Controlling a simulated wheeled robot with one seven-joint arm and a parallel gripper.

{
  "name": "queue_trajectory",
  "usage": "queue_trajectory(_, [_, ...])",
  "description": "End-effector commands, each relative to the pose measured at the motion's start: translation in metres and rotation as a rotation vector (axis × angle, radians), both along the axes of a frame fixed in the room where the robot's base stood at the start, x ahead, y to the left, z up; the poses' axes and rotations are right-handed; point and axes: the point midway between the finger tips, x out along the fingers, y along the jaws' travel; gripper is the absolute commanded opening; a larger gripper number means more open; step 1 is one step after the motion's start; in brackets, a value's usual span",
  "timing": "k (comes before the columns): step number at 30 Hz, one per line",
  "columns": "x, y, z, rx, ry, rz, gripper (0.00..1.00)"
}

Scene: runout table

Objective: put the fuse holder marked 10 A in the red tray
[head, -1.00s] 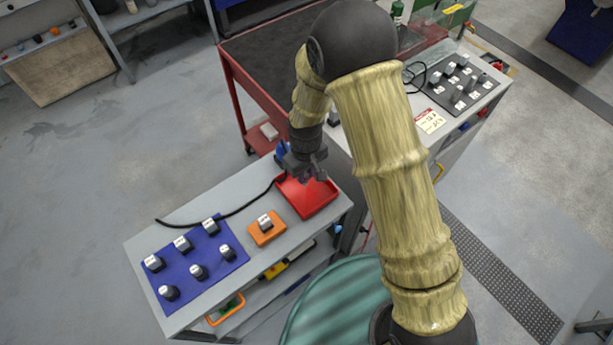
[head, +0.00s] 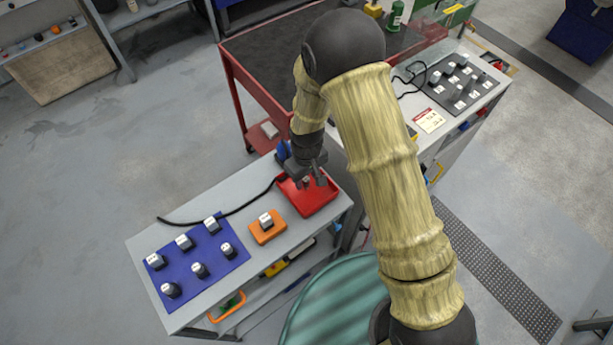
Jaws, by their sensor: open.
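The red tray (head: 322,202) lies at the back right end of the grey bench. My gripper (head: 313,181) is open above the tray's back part, and I cannot tell its exact height. I see nothing held between its fingers. Several dark fuse holders with white labels stand on a blue mat (head: 190,284); one is at its front left (head: 171,290). Another fuse holder (head: 266,220) sits on an orange block (head: 259,237) beside the tray. The labels are too small to read. My gripper and wrist hide the tray's back left part.
A black cable (head: 230,214) lies along the bench's back. A red cart (head: 265,62) stands behind. At the right, another bench carries a dark board (head: 447,97) with several similar parts. Bare bench shows around the mat and orange block.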

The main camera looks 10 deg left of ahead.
Motion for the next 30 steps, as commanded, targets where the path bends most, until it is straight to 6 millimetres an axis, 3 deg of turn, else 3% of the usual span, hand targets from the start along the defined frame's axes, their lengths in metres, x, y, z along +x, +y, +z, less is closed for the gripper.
queue_trajectory(8, [0.001,0.001,0.026,0.003,-0.004,0.001,0.42])
queue_trajectory(24, [0.001,0.000,0.109,0.002,-0.003,0.000,0.42])
queue_trajectory(30, [0.000,0.000,0.118,0.000,0.000,0.000,0.42])
